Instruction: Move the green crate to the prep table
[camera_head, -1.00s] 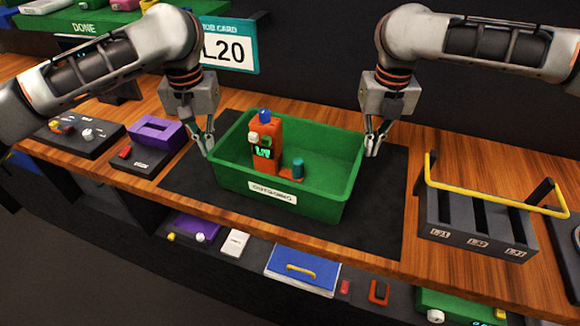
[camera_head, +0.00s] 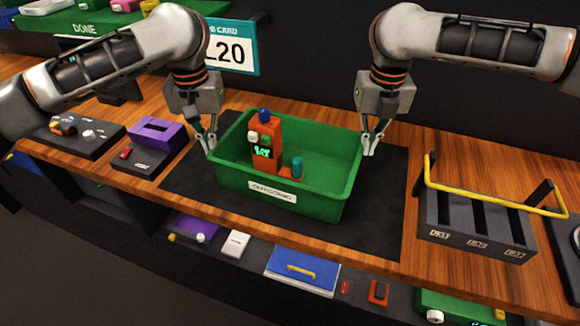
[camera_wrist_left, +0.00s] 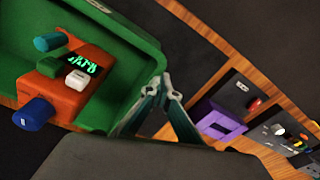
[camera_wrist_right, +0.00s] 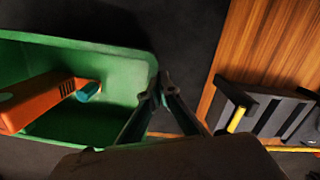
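The green crate (camera_head: 322,198) with a white label sits on a dark mat (camera_head: 385,215) on the wooden worktop. An orange device (camera_head: 266,145) with a blue knob, buttons and a lit display stands inside it. My left gripper (camera_head: 211,146) is at the crate's left rim. In the left wrist view its fingers (camera_wrist_left: 165,88) close around the rim. My right gripper (camera_head: 369,145) is at the right rim, and in the right wrist view its fingers (camera_wrist_right: 164,85) straddle that rim close together. The crate looks level; I cannot tell any gap beneath it. I cannot identify the prep table.
A purple-topped fixture (camera_head: 157,131) and a dark control panel (camera_head: 78,135) are to the left. A dark rack with a yellow handle (camera_head: 480,188) is to the right. A job card (camera_head: 233,50) stands behind. A lower shelf in front holds a blue box (camera_head: 302,272) and small parts.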

